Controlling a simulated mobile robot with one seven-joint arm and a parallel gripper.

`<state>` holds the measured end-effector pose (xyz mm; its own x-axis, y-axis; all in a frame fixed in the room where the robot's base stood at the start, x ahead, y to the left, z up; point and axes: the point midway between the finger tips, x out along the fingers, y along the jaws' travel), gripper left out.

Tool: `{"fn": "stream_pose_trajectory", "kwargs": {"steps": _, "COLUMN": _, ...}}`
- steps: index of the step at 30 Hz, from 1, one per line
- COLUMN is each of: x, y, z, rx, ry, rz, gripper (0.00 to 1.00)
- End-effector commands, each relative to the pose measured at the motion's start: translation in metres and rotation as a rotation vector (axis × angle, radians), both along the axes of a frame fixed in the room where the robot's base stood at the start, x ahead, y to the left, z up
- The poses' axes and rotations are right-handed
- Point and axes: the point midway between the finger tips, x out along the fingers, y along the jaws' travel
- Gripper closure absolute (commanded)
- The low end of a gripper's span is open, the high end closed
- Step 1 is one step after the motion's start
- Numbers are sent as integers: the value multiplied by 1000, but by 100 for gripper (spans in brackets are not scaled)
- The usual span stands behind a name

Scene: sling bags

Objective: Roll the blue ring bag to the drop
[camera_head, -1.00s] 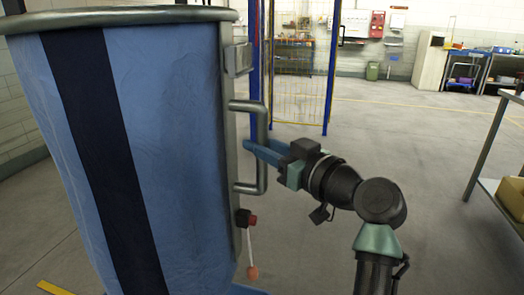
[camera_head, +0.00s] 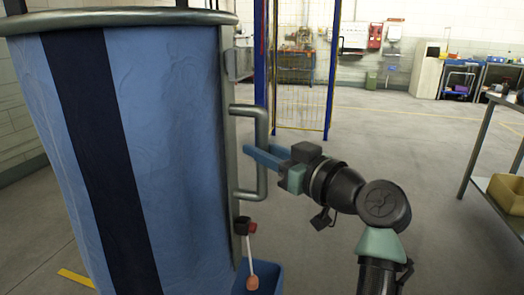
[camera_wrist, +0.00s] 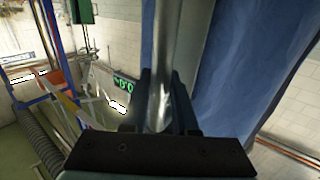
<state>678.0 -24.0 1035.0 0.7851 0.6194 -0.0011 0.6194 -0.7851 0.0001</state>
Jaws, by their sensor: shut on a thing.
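The blue ring bag (camera_head: 178,130) fills the left of the head view. It is light blue with a dark vertical stripe and a grey metal ring (camera_head: 120,17) around its top. A grey tube handle (camera_head: 263,125) stands out from its right side. My gripper (camera_head: 262,154) is shut on this handle's upright bar. In the wrist view the bar (camera_wrist: 160,60) runs between my fingers (camera_wrist: 161,108), with the blue fabric (camera_wrist: 250,60) to the right. The bag's bottom is out of view. No drop is clearly identifiable.
A blue bin (camera_head: 262,280) is low beside the bag. A blue-posted mesh frame (camera_head: 303,70) stands behind. A bench (camera_head: 482,140) with a tan box (camera_head: 508,192) is at the right. Open floor (camera_head: 400,130) lies between.

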Motion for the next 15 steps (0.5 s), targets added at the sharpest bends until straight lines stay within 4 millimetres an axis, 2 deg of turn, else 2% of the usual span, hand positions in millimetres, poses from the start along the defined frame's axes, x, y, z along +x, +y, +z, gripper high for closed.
{"fn": "stream_pose_trajectory", "kwargs": {"steps": 8, "x": 0, "y": 0, "z": 0, "rx": -1, "ry": -1, "rz": 0, "gripper": 100}}
{"fn": "stream_pose_trajectory", "kwargs": {"steps": 9, "x": 0, "y": 0, "z": 0, "rx": -1, "ry": -1, "rz": 0, "gripper": 71}}
{"fn": "stream_pose_trajectory", "kwargs": {"steps": 14, "x": 0, "y": 0, "z": 0, "rx": 1, "ry": -1, "rz": 0, "gripper": 43}}
{"fn": "stream_pose_trajectory", "kwargs": {"steps": 15, "x": 0, "y": 0, "z": 0, "rx": 1, "ry": -1, "rz": 0, "gripper": 43}}
